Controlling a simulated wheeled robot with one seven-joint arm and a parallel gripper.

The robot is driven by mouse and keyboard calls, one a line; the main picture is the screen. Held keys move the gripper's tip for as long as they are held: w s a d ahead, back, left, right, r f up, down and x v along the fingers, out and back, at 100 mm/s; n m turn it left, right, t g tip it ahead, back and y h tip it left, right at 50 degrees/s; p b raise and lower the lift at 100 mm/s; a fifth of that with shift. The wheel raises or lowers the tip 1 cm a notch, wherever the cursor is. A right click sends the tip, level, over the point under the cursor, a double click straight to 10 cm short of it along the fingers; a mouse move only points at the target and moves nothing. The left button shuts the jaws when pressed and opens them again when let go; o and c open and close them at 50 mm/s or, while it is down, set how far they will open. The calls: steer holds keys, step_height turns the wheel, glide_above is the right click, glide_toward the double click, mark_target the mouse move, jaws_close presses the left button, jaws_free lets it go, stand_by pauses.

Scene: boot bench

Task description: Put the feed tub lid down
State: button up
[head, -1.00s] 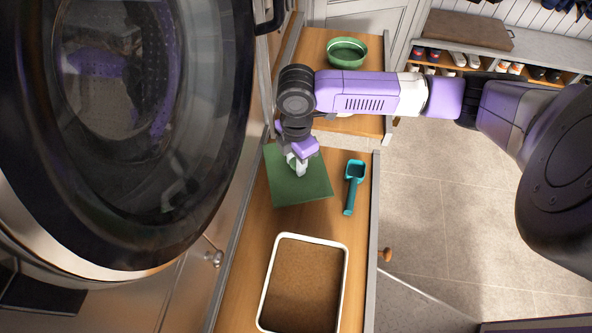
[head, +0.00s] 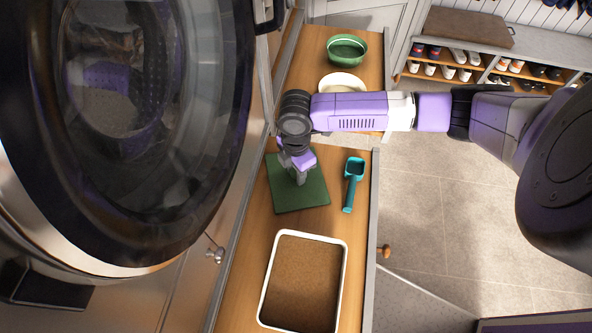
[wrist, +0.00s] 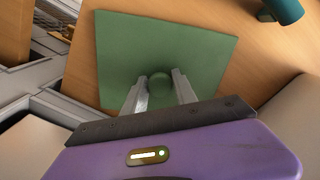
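The feed tub lid (head: 310,198) is a flat green square lying on the wooden surface, behind the white-rimmed tub. In the wrist view the lid (wrist: 205,60) has a round green knob (wrist: 158,83) at its middle. My gripper (head: 301,180) is over the lid, pointing down. In the wrist view my gripper (wrist: 160,82) has one finger on each side of the knob, with small gaps showing, so it looks open around it. The tub (head: 346,262) has a white rim and brown contents, and is uncovered.
A teal scoop (head: 350,185) lies just right of the lid. A green bowl (head: 347,62) and a pale round dish (head: 341,80) stand farther back. A large round machine door (head: 235,150) stands close on the left. Shoes fill a rack at the back right.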

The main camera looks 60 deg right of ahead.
steer(key=shift+o, duration=1.3)
steer(key=shift+r, duration=0.1)
step_height(320, 180, up, 12)
